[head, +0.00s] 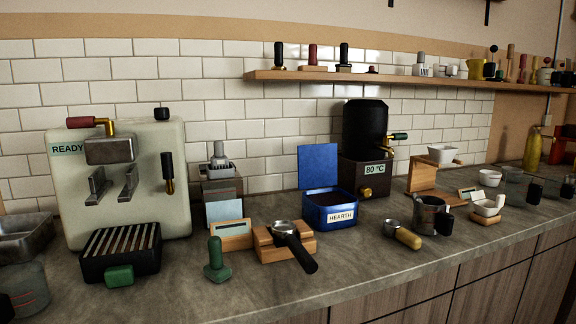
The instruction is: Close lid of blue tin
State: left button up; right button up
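The blue tin (329,217) stands on the counter near the middle of the head view, with a label reading HEARTH on its front. Its blue lid (318,166) stands upright at the back edge, so the tin is open. Dark contents show inside the tin. Neither of my grippers shows in the head view.
A portafilter (288,233) on a wooden stand is left of the tin, in front. A water dispenser (366,167) stands close behind on the right. Counter (352,258) before the tin is clear.

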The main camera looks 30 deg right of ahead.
aim_at(318, 164)
jog(key=z, duration=1.05)
